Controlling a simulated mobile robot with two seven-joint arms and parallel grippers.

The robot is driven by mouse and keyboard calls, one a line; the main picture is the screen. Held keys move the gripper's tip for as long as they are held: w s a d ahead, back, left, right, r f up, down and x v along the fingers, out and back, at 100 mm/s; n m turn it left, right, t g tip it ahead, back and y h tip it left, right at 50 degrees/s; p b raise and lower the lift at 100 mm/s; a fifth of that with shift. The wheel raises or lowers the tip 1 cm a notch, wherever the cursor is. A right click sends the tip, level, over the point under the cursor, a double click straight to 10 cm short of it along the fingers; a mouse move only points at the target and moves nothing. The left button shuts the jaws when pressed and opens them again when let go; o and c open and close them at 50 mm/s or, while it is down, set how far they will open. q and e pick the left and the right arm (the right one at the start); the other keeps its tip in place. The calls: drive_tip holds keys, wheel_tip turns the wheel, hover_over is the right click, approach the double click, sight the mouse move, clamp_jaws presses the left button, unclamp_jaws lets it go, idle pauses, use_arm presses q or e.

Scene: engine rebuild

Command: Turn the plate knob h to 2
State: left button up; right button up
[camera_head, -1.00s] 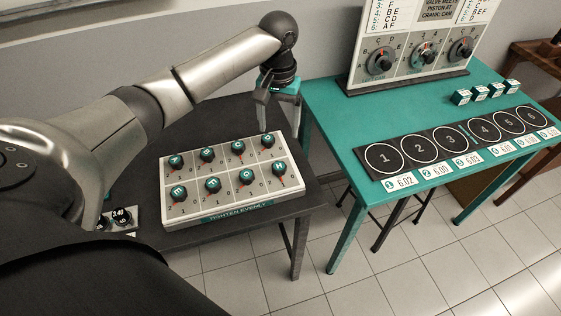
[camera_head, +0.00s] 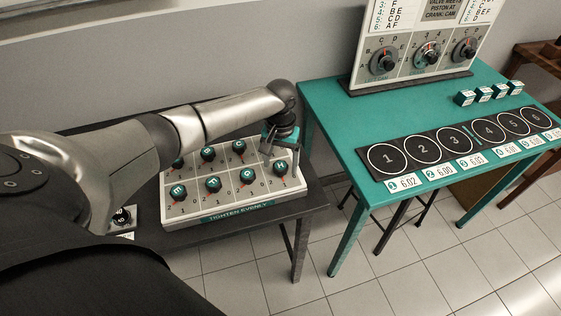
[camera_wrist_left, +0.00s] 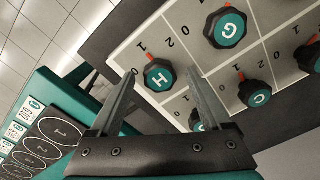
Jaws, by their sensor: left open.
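The plate (camera_head: 193,208) with several lettered knobs lies on the dark table, with "TIGHTEN EVENLY" on its front edge. Knob h (camera_head: 280,168) is at its front right corner. In the left wrist view knob h (camera_wrist_left: 159,77) is a dark knob with a teal cap, its red pointer toward the 1. My left gripper (camera_head: 280,152) is open just behind and above knob h. In the left wrist view the fingers (camera_wrist_left: 160,78) point toward knob h, which shows between their tips; whether they touch it I cannot tell. My right gripper is not in view.
Knob g (camera_wrist_left: 228,27) sits beside knob h, and knob c (camera_wrist_left: 257,93) lies diagonally from it. The teal table (camera_head: 330,125) with numbered circles stands to the right, across a gap. A dial panel (camera_head: 415,45) stands at its back.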

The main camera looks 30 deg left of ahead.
use_arm(q)
clamp_jaws()
idle(0.6)
drive_tip(key=shift+r, duration=0.1)
drive_tip(key=shift+m+p, duration=0.8)
drive_tip(key=shift+m, duration=0.2)
drive_tip(key=m+p, duration=0.1)
drive_tip(key=m, duration=0.1)
drive_tip(key=shift+m, duration=0.3)
drive_tip(key=m+p, duration=0.1)
drive_tip(key=m, duration=0.2)
drive_tip(key=shift+m, duration=0.3)
drive_tip(key=shift+m+p, duration=0.45)
drive_tip(key=shift+m, duration=1.25)
